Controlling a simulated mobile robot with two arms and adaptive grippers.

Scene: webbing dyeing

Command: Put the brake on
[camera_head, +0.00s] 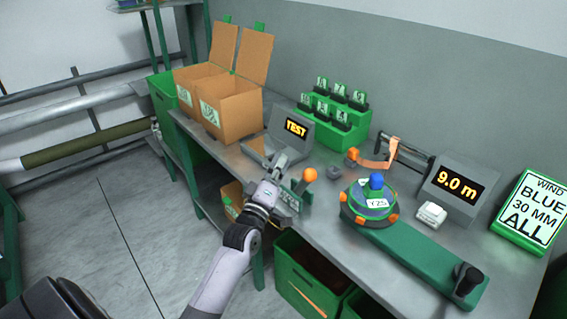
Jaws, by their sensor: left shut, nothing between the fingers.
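My left gripper (284,163) is over the front edge of the bench, fingers shut and empty. Just right of it an orange ball knob (309,174) tops a short lever; I cannot tell whether the fingers touch it. The round winding reel (371,203) carries a blue knob (376,181), a label and orange pegs on its rim. Behind the reel a curved orange arm (378,163) with an orange end (353,154) stands close to it. I cannot tell which of these is the brake. My right gripper is out of view.
A grey display (457,190) reads 9.0 m, and another display (294,127) reads TEST. A green rack (343,132) and open cardboard boxes (228,103) stand at the back. A black crank handle (468,278) is at the right. Green bins (300,275) sit under the bench.

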